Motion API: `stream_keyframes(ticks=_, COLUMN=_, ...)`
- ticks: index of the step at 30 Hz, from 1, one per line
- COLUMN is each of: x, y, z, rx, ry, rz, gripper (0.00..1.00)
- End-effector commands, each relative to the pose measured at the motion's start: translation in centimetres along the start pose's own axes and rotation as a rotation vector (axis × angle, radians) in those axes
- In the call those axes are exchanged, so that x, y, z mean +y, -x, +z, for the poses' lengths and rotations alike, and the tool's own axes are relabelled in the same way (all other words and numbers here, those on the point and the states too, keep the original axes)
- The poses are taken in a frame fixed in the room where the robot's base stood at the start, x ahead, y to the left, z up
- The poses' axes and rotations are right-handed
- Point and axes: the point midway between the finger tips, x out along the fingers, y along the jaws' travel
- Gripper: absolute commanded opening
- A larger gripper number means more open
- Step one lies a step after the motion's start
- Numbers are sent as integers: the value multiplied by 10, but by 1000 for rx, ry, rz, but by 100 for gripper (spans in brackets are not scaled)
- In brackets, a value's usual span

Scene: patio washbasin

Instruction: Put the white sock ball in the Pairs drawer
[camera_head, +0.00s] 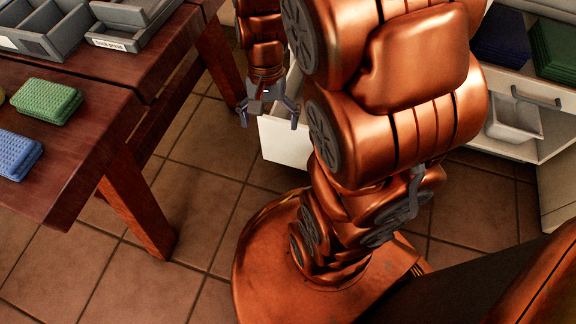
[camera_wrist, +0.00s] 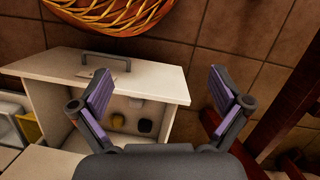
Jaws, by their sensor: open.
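My gripper (camera_head: 268,110) is open, with its fingers pointing down beside the open white drawer (camera_head: 284,142). In the wrist view my gripper (camera_wrist: 159,92) has its two purple-padded fingers spread wide with nothing between them. The open drawer (camera_wrist: 120,78) lies below and beyond the fingers, with a grey handle and a small label too blurred to read. I cannot tell whether the pale item is the white sock ball. I cannot identify that ball elsewhere.
A wooden table (camera_head: 85,150) at left carries a grey labelled tray (camera_head: 110,43), a green block (camera_head: 46,100) and a blue block (camera_head: 15,155). At right a white cabinet holds folded cloths (camera_head: 555,48) and a white bin (camera_head: 515,118).

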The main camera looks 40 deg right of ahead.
Motion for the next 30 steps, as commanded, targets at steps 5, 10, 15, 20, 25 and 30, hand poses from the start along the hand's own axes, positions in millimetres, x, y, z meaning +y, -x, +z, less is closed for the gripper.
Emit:
stream_keyframes(ticks=5, x=11, y=9, z=61, rx=-20, ry=275, rz=51, gripper=100)
stream_keyframes(ticks=10, x=30, y=14, z=107, rx=-39, ry=521, rz=101, gripper=100)
stream_keyframes(ticks=15, x=48, y=13, z=135, rx=-58, ry=687, rz=141, gripper=100)
stream_keyframes(ticks=20, x=56, y=13, z=144, rx=-66, ry=748, rz=158, gripper=100)
stream_keyframes(ticks=25, x=56, y=13, z=145, rx=-68, ry=753, rz=160, gripper=100)
stream_keyframes(ticks=30, x=56, y=14, z=145, rx=-68, ry=751, rz=159, gripper=100)
